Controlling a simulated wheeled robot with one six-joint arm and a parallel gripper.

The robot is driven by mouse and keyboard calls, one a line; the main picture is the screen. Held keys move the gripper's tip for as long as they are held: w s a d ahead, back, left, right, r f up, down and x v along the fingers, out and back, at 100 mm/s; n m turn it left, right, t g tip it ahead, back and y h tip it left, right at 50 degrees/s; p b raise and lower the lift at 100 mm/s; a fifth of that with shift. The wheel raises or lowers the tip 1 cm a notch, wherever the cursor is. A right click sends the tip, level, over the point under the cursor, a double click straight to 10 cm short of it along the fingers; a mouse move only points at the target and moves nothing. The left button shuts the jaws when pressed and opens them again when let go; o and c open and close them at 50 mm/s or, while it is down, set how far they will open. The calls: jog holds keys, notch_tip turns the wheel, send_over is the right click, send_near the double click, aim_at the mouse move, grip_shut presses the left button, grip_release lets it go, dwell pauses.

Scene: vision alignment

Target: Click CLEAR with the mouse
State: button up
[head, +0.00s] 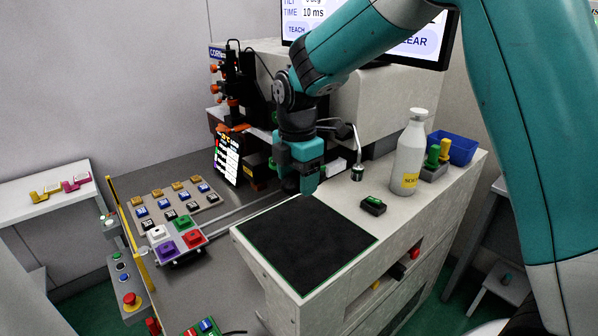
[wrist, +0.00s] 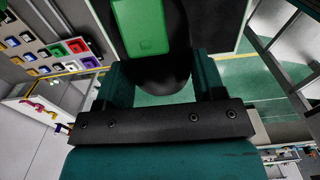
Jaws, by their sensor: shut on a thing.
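My gripper (head: 303,186) is at the back left edge of the black mouse pad (head: 310,245) with its fingers pointing down. It is shut on the mouse, whose dark rounded body shows between the two fingers in the wrist view (wrist: 178,82). A green panel (wrist: 143,28) lies on top of the mouse. In the head view the mouse is mostly hidden by the gripper. The screen (head: 445,45) stands at the back, with part of a CLEAR button (head: 415,41) showing right of my arm and TEACH at its left. My arm covers the middle of the screen, and no cursor can be made out.
A small black box with a green top (head: 373,205) sits right of the pad. A white bottle (head: 409,155), yellow and green pegs and a blue bin (head: 456,147) stand farther right. A keypad with coloured buttons (head: 176,240) is at the left. Most of the pad is clear.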

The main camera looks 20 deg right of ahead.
aim_at(303, 250)
jog(key=f+b, duration=0.1)
jog(key=f, duration=0.2)
jog(key=w+f+b, duration=0.1)
jog(key=f, duration=0.2)
jog(key=w+f+b, duration=0.1)
jog(key=f+b, duration=0.1)
jog(key=f, duration=0.1)
jog(key=shift+w+d, duration=0.1)
jog(key=shift+d, duration=0.15)
jog(key=shift+f+b, duration=0.45)
jog(key=shift+f, duration=0.4)
jog(key=shift+f+b, duration=0.3)
jog(key=shift+f, duration=0.35)
jog(key=shift+s+a, duration=0.3)
jog(key=shift+s, duration=1.05)
jog(key=shift+s+a, duration=0.25)
jog(key=shift+s, duration=1.1)
jog(key=shift+s+a, duration=0.3)
jog(key=shift+s, duration=1.05)
jog(key=o, duration=1)
jog(key=shift+r, duration=0.1)
